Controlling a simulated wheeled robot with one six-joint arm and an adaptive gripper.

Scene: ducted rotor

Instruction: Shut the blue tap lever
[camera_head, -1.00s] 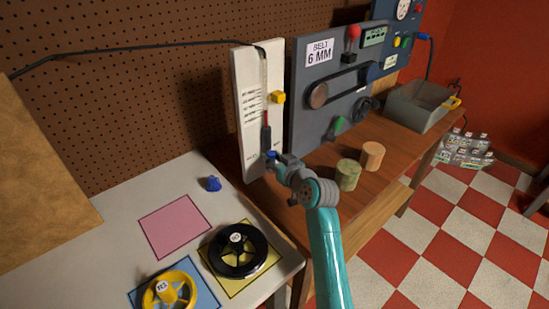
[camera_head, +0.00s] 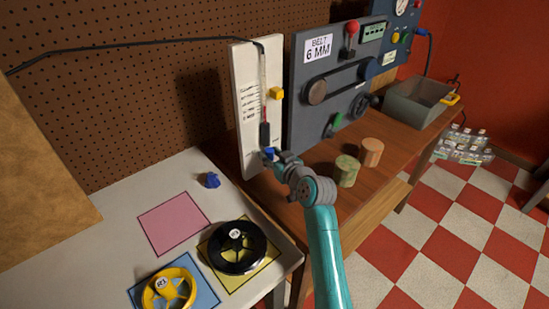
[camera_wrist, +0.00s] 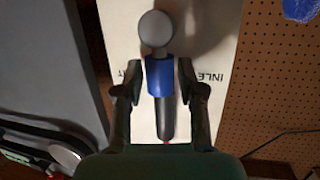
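The blue tap lever (camera_wrist: 160,76) is in the middle of the wrist view, on the white panel, in line with a grey round knob and a black tube. My gripper (camera_wrist: 159,68) has one finger on each side of the blue part, with a narrow gap showing on both sides. It is open and holds nothing. In the head view the lever (camera_head: 268,153) is a small blue spot low on the white panel (camera_head: 246,110), partly hidden by my gripper (camera_head: 276,158).
A grey belt machine (camera_head: 300,125) stands right of the panel. Two short cylinders, green (camera_head: 346,171) and orange (camera_head: 370,152), stand on the wooden bench (camera_head: 325,205).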

